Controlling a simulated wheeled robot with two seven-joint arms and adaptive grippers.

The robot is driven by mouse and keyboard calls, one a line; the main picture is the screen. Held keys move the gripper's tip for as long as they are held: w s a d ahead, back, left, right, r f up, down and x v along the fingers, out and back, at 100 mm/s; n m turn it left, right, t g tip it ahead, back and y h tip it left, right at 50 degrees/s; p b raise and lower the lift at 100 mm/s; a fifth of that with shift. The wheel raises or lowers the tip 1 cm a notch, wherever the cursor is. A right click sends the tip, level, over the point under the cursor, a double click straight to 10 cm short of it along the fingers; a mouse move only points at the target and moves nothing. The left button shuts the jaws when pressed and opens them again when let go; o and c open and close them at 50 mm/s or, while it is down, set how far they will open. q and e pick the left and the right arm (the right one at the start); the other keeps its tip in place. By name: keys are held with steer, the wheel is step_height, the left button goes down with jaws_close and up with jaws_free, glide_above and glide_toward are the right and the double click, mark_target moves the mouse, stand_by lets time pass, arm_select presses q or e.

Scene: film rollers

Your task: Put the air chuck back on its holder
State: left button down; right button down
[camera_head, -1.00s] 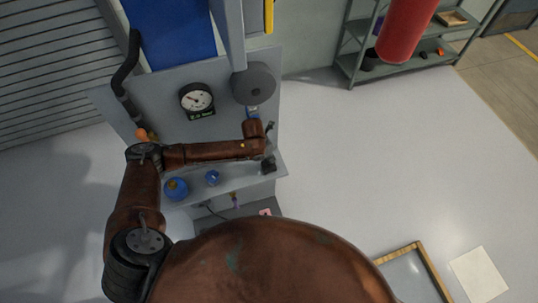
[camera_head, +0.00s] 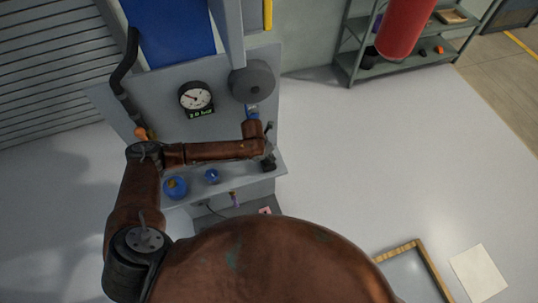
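My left arm reaches in from the left across a grey wall station. Its dark gripper (camera_head: 268,162) is small at the right end of the station's shelf; whether its fingers are open or shut, or hold anything, is unclear. I cannot identify the air chuck or its holder with certainty. A small blue part (camera_head: 253,112) shows below a round grey disc (camera_head: 252,81), just above my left wrist. A small purple piece (camera_head: 234,199) sits by a thin dark line below the shelf. My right gripper is not in view.
A round gauge (camera_head: 195,97) with a green readout is on the panel. A black hose (camera_head: 125,75) and an orange part (camera_head: 141,133) are at left. Blue round items (camera_head: 175,187) (camera_head: 212,176) stand on the shelf (camera_head: 195,195). The floor at right is mostly clear.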

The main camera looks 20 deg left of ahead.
arm_select(q)
steer(key=shift+r+p, duration=0.1)
steer(key=shift+p, duration=0.2)
stand_by(0.4)
steer(key=shift+f+b, duration=0.3)
steer(key=shift+f, duration=0.3)
steer(key=c, duration=1.5)
jaws_free()
steer(key=shift+c, duration=0.2)
steer(key=shift+a+r, duration=0.1)
steer(key=shift+r, duration=0.1)
steer(key=v, duration=1.1)
steer(key=shift+r, duration=0.3)
steer(key=shift+s, duration=0.15)
